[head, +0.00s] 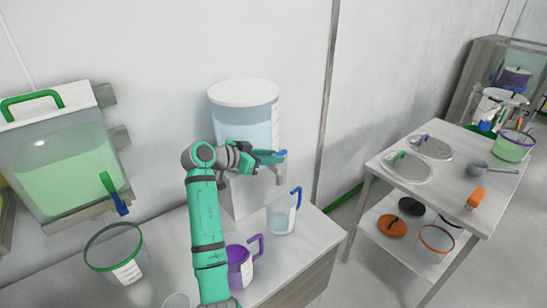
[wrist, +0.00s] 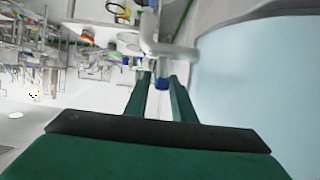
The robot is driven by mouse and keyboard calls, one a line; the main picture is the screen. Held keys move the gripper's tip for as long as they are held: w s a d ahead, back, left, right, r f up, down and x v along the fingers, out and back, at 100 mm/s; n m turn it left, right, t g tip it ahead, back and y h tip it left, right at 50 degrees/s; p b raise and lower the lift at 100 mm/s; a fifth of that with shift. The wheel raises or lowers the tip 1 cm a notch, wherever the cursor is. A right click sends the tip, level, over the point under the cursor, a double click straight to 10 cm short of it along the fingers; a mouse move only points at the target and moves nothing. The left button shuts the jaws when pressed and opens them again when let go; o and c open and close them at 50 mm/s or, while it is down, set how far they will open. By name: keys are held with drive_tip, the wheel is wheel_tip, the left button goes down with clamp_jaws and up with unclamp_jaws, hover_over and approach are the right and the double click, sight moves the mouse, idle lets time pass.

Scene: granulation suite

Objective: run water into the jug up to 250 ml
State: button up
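A tank of pale blue water (head: 247,122) with a white lid stands on the bench by the wall. Its grey tap (head: 280,174) has a blue handle (head: 281,154). My gripper (head: 268,157) is at this handle, reaching in from the left. In the wrist view, the blue handle (wrist: 162,84) sits between my fingers (wrist: 161,88), which look closed on it. A clear jug with a blue handle (head: 281,217) stands upright below the tap. It looks pale bluish inside, but its water level and marks are too small to read. I see no clear stream.
A purple jug (head: 240,268) stands close to the left of the clear jug. A green-rimmed container (head: 114,254) stands farther left, below a tank of green liquid (head: 60,168). A side table (head: 455,205) with lids and a scoop is at the right, across a gap.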

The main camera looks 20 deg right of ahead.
drive_tip(key=v, duration=1)
